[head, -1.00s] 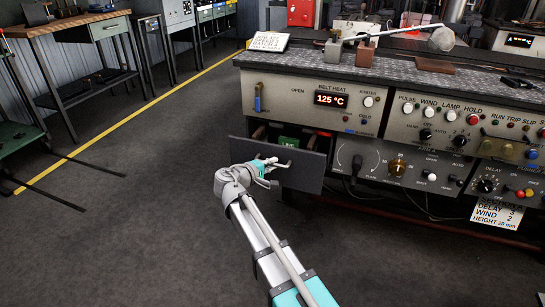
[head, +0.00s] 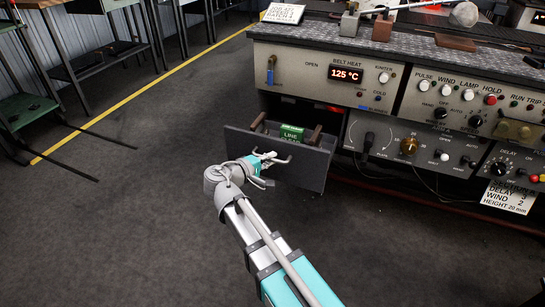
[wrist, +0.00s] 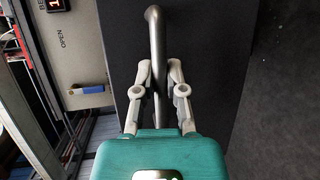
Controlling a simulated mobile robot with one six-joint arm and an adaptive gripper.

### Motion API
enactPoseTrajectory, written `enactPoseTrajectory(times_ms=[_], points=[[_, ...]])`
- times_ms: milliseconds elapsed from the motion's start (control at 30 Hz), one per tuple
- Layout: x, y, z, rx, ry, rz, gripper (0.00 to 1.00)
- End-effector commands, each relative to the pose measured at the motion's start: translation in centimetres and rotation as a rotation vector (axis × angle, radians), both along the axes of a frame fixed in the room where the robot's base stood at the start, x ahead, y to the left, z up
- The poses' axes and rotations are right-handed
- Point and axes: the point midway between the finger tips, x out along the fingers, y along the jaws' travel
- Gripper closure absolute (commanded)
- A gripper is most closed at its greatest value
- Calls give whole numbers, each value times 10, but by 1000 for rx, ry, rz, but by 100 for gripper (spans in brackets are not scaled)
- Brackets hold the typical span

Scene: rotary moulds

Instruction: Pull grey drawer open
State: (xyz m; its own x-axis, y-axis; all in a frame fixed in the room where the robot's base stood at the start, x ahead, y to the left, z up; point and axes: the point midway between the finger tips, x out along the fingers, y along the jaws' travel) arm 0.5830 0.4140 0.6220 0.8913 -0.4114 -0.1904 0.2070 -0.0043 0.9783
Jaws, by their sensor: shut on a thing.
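The grey drawer (head: 299,165) stands pulled out from the bench below the belt heat panel, with a gap between its front and the bench. Inside it a green box labelled LINE (head: 291,132) and brown upright pieces show. My gripper (head: 268,164) is at the drawer front, shut on the metal bar handle (head: 281,159). In the wrist view the fingers of my gripper (wrist: 160,78) close from both sides on the handle (wrist: 157,40), in front of the dark drawer face (wrist: 215,60). The back of the drawer is hidden.
The belt heat panel (head: 318,78) is above the drawer, and a knob panel (head: 425,150) is to its right. Cables hang below that panel. Open floor (head: 120,220) lies to the left, with a yellow line (head: 135,100) and a green rack (head: 20,110) beyond.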

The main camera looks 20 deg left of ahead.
Motion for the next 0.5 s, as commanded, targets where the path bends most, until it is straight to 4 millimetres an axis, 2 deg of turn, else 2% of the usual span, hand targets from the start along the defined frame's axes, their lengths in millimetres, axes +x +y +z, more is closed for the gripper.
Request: enactPoseTrajectory(times_ms=[167, 200, 367, 500], points=[[1, 1, 0, 1, 1, 2, 100], [1, 1, 0, 1, 1, 2, 81], [1, 0, 0, 1, 1, 1, 51], [1, 0, 0, 0, 0, 0, 49]])
